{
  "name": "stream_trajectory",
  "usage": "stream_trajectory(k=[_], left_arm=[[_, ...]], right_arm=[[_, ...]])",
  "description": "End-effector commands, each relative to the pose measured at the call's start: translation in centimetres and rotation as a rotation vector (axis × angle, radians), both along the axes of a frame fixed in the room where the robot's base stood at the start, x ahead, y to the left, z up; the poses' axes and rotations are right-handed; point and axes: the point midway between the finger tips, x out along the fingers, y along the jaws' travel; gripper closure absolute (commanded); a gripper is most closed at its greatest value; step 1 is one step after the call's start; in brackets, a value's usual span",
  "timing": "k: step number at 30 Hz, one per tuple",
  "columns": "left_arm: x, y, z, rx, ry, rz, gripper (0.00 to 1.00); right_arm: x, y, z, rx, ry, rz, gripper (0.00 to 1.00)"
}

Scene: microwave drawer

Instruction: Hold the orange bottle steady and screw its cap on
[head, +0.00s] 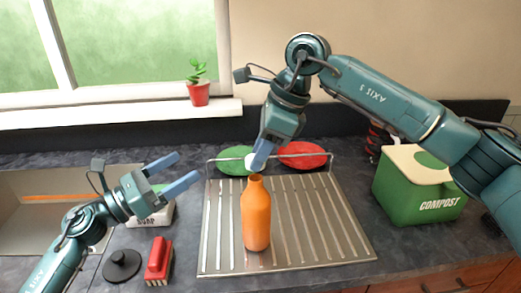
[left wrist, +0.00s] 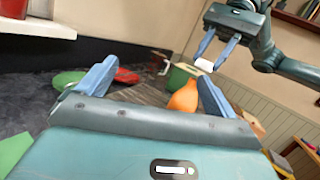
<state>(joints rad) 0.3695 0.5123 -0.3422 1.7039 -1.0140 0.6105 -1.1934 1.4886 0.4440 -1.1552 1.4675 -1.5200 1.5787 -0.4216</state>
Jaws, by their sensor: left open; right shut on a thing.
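The orange bottle (head: 256,218) stands upright on the ribbed metal drying rack; it also shows in the left wrist view (left wrist: 184,96). Its white cap (left wrist: 204,64) is between the fingers of my right gripper (head: 259,158), which is shut on it just above the bottle's mouth. In the left wrist view the cap looks apart from the bottle. My left gripper (head: 172,174) is open and empty, to the left of the bottle, with its fingers pointing right toward the rack. It is not touching the bottle.
The drying rack (head: 341,243) holds a green plate (head: 234,160) and a red plate (head: 303,154) at its back. A green compost bin (head: 418,190) stands right. A soap box (head: 151,217), a red brush (head: 159,257) and a black sink plug (head: 121,265) lie near my left arm.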

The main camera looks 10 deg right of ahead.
Motion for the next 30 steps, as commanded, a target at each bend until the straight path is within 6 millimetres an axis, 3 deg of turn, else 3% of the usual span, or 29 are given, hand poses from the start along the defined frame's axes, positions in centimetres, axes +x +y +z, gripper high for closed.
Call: stream_trajectory(k=[1, 6, 12, 20, 30], left_arm=[[-0.6, -1.3, -2.1, 0.076, 0.010, -0.040, 0.07], [-2.8, -4.4, -8.4, 0.309, 0.037, -0.158, 0.07], [-4.7, -5.6, -13.3, 0.483, 0.063, -0.243, 0.07], [-5.0, -6.7, -14.9, 0.533, 0.070, -0.269, 0.07], [-3.7, -11.1, -16.2, 0.527, 0.070, -0.268, 0.07]], right_arm=[[0.0, 0.0, 0.0, 0.000, 0.000, 0.000, 0.89], [0.0, 0.0, 0.0, 0.000, 0.000, 0.000, 0.89], [0.0, 0.0, 0.0, 0.000, 0.000, 0.000, 0.89], [0.0, 0.0, 0.0, 0.000, 0.000, 0.000, 0.89], [0.0, 0.0, 0.0, 0.000, 0.000, 0.000, 0.89]])
